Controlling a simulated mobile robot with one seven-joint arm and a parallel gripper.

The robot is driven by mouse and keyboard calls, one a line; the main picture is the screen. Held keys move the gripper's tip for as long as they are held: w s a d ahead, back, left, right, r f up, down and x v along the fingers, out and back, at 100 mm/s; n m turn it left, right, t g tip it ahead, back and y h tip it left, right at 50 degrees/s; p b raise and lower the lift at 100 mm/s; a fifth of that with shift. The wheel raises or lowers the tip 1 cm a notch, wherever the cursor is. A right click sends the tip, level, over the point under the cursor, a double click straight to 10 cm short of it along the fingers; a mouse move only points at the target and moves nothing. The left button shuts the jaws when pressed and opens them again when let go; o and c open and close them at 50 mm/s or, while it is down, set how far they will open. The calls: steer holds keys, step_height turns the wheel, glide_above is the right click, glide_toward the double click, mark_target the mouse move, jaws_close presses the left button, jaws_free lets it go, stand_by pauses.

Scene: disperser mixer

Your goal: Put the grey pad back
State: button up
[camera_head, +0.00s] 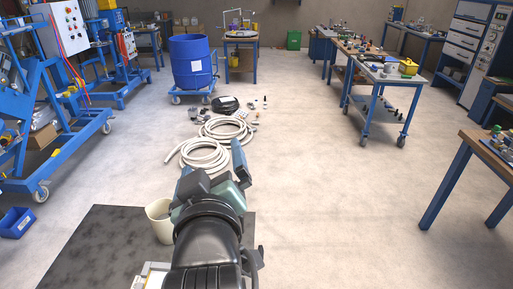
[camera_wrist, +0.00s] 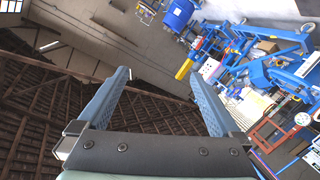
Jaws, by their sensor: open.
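A dark grey mat (camera_head: 85,250) lies flat on the floor at the lower left of the head view. It is the only grey, pad-like thing I can make out, and I cannot tell if it is the grey pad. My gripper (camera_head: 212,168) is raised in front of my body, above the floor near the mat's right side. In the wrist view my gripper (camera_wrist: 157,76) has its two blue fingers wide apart with nothing between them. The wrist view looks tilted across the roof and the left side of the hall, and shows no pad.
A cream bucket (camera_head: 159,222) stands on the mat beside my arm. Coiled pale hoses (camera_head: 203,156) lie ahead, with small parts beyond. A blue drum (camera_head: 193,62) stands on a dolly. Blue machines (camera_head: 60,120) are on the left, workbenches (camera_head: 385,78) on the right. The middle-right floor is clear.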

steer(key=s+d+r+m+t, duration=0.2)
steer(key=s+r+t, duration=0.1)
steer(key=r, duration=0.6)
steer(key=s+d+r+m+t+h, duration=0.1)
steer(key=s+r+t, duration=0.3)
steer(key=r, duration=0.6)
steer(key=s+d+r+m+t+h, duration=0.1)
steer(key=s+d+r+m+t, duration=0.3)
steer(key=r, duration=0.6)
steer(key=shift+s, duration=0.75)
